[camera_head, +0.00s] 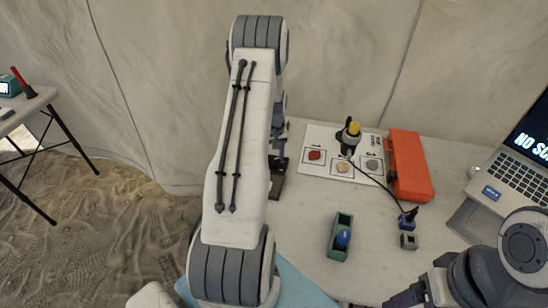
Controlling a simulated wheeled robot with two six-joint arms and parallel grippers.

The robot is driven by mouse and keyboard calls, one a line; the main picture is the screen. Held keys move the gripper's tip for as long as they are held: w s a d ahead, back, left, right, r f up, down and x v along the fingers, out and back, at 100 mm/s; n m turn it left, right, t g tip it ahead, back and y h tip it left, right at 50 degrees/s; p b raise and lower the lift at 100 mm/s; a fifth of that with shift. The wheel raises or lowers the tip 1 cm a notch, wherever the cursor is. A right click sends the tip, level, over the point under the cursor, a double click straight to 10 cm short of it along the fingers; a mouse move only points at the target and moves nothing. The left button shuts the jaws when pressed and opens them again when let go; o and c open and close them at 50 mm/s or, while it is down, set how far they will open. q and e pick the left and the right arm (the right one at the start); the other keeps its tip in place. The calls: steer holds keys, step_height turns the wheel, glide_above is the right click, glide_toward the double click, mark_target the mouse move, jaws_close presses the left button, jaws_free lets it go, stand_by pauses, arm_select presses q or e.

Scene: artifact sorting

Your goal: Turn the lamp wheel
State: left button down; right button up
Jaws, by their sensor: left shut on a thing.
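My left arm rises across the middle of the view and hides much of what lies behind it. My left gripper (279,162) shows only in part at the arm's right edge. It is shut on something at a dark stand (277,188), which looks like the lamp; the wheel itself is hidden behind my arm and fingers. My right gripper (408,296) is at the bottom right, low over the table's front and cut by the frame edge; its jaw opening does not show clearly.
A white board (318,135) holds several small samples and a yellow-topped black device (348,135) with a cable. An orange case (410,165), a green tray (338,248) with a blue item, small blocks (408,240) and a laptop (510,178) stand to the right.

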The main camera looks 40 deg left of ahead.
stand_by(0.4)
arm_select(q)
steer(key=shift+c, duration=1.7)
jaws_free()
steer(key=shift+r, duration=0.1)
step_height(320, 180, up, 10)
steer(key=shift+r+b, duration=0.2)
steer(key=shift+b, duration=0.1)
